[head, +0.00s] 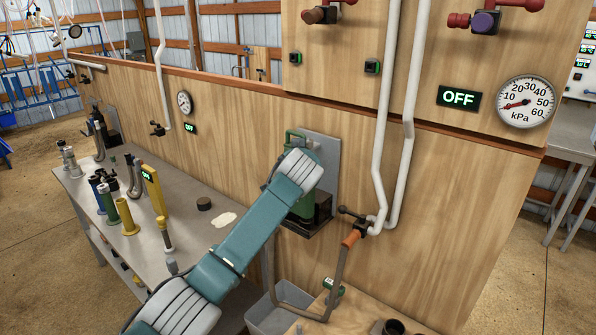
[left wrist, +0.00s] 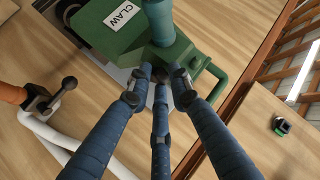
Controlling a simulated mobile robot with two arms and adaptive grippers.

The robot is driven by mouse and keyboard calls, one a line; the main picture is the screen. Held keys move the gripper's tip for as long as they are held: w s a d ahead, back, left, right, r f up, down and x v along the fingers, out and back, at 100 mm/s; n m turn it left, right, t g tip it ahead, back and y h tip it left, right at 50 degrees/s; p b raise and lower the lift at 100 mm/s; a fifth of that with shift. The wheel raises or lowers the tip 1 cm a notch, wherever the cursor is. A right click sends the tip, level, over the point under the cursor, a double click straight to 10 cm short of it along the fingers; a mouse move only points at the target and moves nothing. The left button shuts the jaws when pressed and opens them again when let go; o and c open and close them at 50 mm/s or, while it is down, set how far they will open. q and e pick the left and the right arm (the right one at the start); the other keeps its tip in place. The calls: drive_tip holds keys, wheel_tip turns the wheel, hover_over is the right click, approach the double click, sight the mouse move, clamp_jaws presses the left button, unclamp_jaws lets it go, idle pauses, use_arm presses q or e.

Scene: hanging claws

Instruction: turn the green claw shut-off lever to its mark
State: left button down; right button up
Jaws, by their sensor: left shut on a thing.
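The green claw unit (head: 303,205) is on a grey plate on the wooden wall. My left arm covers much of it in the head view. In the left wrist view, its green body (left wrist: 113,37) carries a white label reading CLAW. A teal-green cylinder (left wrist: 160,22) stands beside the label, and a green loop handle (left wrist: 215,82) is at the right. The blue fingers of my left gripper (left wrist: 161,80) are closed together at the unit's edge. They hide most of the green lever they hold. I cannot make out its mark. My right gripper is in neither view.
A gauge (head: 526,102) and an OFF display (head: 459,98) are on the upper wall. A grey bench (head: 185,178) with several fittings is at the left.

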use_arm(q)
drive_tip(key=shift+w+d+r+g, duration=0.1)
drive_tip(key=shift+r+g, duration=0.1)
drive_tip(key=shift+g, duration=0.1)
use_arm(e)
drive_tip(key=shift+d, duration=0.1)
use_arm(q)
drive_tip(key=c, duration=1.9)
unclamp_jaws()
drive_tip(key=shift+o, duration=0.2)
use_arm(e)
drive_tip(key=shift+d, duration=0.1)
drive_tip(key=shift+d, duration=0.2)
use_arm(q)
drive_tip(key=v, duration=1.2)
drive_tip(key=shift+d, duration=0.2)
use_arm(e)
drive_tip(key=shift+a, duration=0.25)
use_arm(q)
drive_tip(key=shift+w, duration=0.1)
